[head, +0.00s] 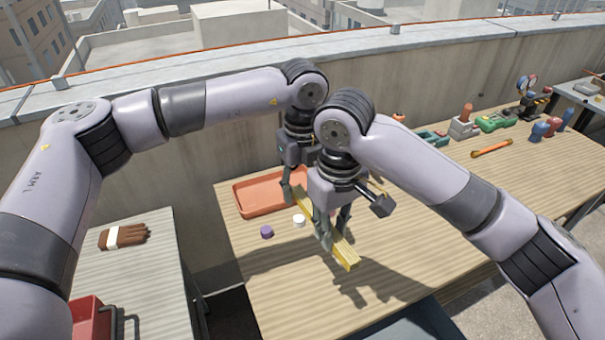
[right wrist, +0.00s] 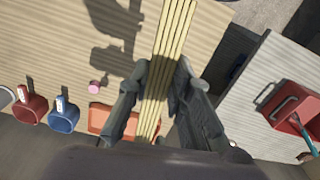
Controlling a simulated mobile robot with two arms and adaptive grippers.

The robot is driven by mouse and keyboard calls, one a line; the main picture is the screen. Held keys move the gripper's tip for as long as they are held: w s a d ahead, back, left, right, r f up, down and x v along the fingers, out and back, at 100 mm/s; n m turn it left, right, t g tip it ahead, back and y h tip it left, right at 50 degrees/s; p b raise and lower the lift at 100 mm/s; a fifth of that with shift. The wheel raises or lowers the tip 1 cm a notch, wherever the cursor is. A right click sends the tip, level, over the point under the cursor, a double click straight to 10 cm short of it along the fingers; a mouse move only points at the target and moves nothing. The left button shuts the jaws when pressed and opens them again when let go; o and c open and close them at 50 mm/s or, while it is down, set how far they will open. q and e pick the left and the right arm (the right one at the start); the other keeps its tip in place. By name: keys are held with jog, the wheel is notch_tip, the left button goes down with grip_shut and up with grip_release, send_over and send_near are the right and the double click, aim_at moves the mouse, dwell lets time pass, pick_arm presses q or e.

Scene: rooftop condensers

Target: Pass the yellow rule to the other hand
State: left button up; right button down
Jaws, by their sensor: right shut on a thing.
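The yellow rule (head: 346,254) is a long, folded-looking stick held above the wooden table, its near end pointing toward the front. My right gripper (head: 333,230) is shut on it near that end. In the right wrist view the rule (right wrist: 170,50) runs between the two fingers of the right gripper (right wrist: 158,92). My left gripper (head: 293,185) is just behind the right one, by the rule's far part. The right gripper and wrist partly hide it, so its hold and finger opening cannot be made out.
An orange tray (head: 262,208) lies behind the grippers. A purple cap (head: 266,232) and a white cap (head: 299,220) are left of the rule. An orange-handled tool (head: 492,147) lies at right. A left table holds brown gloves (head: 123,236) and a red box (head: 90,318).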

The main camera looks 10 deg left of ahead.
pick_arm(q)
jog(key=shift+f, duration=0.15)
jog(key=shift+c, duration=0.3)
jog(key=shift+d, duration=0.1)
grip_shut()
pick_arm(e)
jog(key=shift+a, duration=0.1)
jog(key=c, duration=1.4)
grip_release()
jog(key=shift+o, duration=0.2)
